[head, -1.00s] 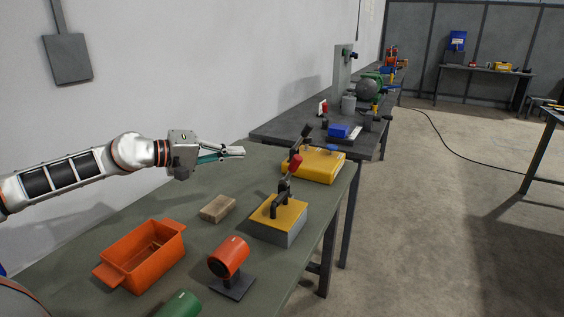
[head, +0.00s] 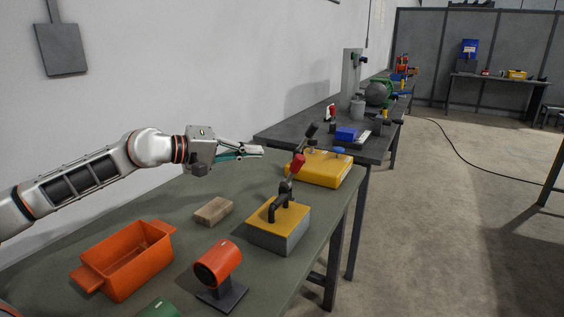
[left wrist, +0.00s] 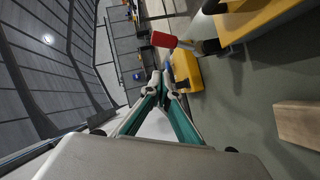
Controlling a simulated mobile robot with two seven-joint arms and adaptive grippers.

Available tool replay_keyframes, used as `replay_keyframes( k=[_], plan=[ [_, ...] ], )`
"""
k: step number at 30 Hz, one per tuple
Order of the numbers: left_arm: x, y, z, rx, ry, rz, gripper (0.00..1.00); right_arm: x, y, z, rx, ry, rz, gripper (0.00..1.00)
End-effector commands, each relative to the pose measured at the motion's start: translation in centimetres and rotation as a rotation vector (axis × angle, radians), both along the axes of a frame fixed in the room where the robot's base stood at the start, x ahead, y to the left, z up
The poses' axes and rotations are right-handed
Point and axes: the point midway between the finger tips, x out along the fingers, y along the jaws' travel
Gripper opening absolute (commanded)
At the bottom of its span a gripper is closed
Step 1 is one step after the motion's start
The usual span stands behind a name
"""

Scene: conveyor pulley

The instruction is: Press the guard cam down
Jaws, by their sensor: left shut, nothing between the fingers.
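A block with a yellow top and grey sides (head: 279,236) stands on the green table. On it is a black lever clamp (head: 281,206) with a red-tipped handle (head: 298,162), standing raised. I cannot tell from the frames which of these levers is the guard cam. My left gripper (head: 262,151) is shut and empty, above the table and left of both levers. In the left wrist view, the red handle tip (left wrist: 164,40) shows just past the shut fingertips (left wrist: 165,78), apart from them.
A wooden block (head: 213,211), an orange bin (head: 124,262) and an orange cylinder on a dark stand (head: 219,264) are on the near table. A dark bench (head: 285,131) with several parts stands beyond. The wall runs along the left.

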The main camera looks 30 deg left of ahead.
Motion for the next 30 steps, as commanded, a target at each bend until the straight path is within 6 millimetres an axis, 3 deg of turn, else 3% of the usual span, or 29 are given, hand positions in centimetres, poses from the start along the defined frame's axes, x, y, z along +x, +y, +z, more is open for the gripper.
replay_keyframes(
  k=[10,18,30],
  plan=[
    [3.8,-2.3,-0.6,-0.002,-0.005,-0.003,0.00,0.1,0.0,0.1,0.000,-0.004,0.002,0.40],
    [4.4,-5.1,-2.1,0.000,-0.003,-0.002,0.00,0.3,0.0,0.3,-0.002,-0.008,0.002,0.40],
    [4.5,-5.5,-2.4,0.001,-0.002,-0.001,0.00,0.1,0.0,0.1,-0.003,-0.004,0.002,0.40]
  ],
)
